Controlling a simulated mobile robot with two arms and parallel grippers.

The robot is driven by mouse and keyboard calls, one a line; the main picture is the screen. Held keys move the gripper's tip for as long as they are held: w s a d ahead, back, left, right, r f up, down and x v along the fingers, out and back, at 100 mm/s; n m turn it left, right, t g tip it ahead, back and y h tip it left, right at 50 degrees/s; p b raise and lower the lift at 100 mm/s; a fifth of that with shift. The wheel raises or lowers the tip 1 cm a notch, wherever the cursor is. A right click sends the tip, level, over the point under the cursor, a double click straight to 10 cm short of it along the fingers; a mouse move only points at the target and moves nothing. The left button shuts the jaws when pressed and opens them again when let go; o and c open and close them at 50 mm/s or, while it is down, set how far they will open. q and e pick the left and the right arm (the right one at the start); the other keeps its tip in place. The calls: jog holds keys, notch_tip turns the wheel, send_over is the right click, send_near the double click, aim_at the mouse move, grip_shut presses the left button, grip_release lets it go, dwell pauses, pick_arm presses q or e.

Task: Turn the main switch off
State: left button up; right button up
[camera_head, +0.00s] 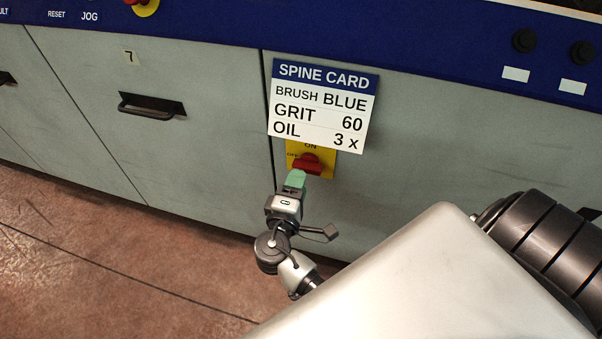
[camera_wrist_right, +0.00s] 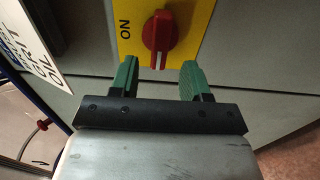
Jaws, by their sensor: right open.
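The main switch is a red rotary knob (camera_head: 309,163) on a yellow plate (camera_head: 325,171), set in the grey machine front under the spine card. In the right wrist view the red knob (camera_wrist_right: 158,38) stands between and just beyond the green fingertips, on its yellow plate (camera_wrist_right: 190,14) with "ON" to the left. A pale line on the knob points down towards my gripper. My right gripper (camera_head: 295,180) is open in front of the knob; its fingers (camera_wrist_right: 158,76) are apart with nothing between them. The head view hides part of the plate behind the card. My left gripper is not in view.
The white and blue spine card (camera_head: 322,106) hangs directly above the switch and covers the plate's top. A dark drawer handle (camera_head: 150,106) is at the left. Black buttons (camera_head: 523,41) sit on the blue panel at the upper right. The floor at lower left is clear.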

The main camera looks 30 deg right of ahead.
jog(key=v, duration=0.7)
jog(key=shift+w, duration=0.1)
